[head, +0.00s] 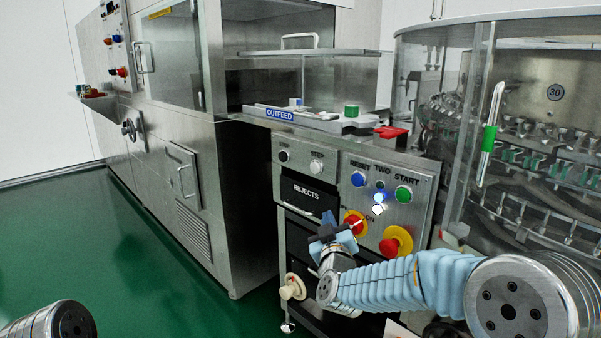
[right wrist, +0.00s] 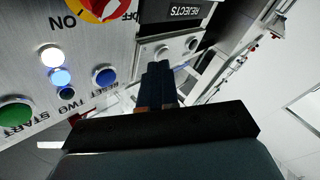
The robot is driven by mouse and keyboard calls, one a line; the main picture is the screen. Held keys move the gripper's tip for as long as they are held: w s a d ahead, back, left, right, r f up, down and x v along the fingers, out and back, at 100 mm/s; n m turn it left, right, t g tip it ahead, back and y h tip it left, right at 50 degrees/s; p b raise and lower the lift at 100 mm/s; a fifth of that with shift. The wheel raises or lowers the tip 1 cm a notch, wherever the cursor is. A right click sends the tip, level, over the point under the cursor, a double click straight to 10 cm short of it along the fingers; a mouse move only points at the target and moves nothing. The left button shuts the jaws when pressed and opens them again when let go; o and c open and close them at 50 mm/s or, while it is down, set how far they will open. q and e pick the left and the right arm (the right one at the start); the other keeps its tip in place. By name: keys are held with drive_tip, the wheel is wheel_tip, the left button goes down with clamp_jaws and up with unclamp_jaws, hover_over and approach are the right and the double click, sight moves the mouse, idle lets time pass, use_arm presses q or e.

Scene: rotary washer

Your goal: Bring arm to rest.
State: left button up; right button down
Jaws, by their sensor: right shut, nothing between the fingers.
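My right arm, in a light-blue sleeve, reaches in from the right in the head view. Its dark-blue gripper (head: 338,232) is in front of the control panel (head: 425,195), overlapping the left side of the red and yellow rotary switch (head: 355,222). In the right wrist view the fingers (right wrist: 158,82) are together with nothing between them, pointing toward the panel top and the REJECTS label. I cannot tell whether they touch the cabinet. Only a rounded end of my left arm shows at the lower left of the head view; its gripper is out of view.
The panel has a blue RESET button (head: 358,179), a green START button (head: 403,194), lit lamps and a red mushroom button (head: 395,242). The outfeed tray (head: 310,119) is above it. The glass-walled rotary washer (head: 540,130) stands right. Green floor (head: 140,250) is clear at left.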

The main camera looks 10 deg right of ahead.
drive_tip(key=s+f+m+g+y+p, duration=0.15)
drive_tip(key=s+f+g, duration=0.3)
drive_tip(key=f, duration=1.05)
drive_tip(key=s+f+g+y, duration=0.2)
drive_tip(key=s+f+g, duration=0.25)
drive_tip(key=f, duration=0.95)
drive_tip(key=s+a+f+m+g+y, duration=0.1)
drive_tip(key=s+f+m+g, duration=0.1)
drive_tip(key=s+f+g, duration=0.3)
drive_tip(key=s+a+f+m+g+y+p, duration=0.1)
drive_tip(key=s+f+g, duration=0.3)
drive_tip(key=s+f, duration=0.7)
drive_tip(key=s+m, duration=0.1)
drive_tip(key=s, duration=0.8)
drive_tip(key=shift+s+a+g, duration=0.2)
drive_tip(key=shift+a+g, duration=0.15)
drive_tip(key=shift+g, duration=0.05)
drive_tip(key=shift+m+y, duration=0.25)
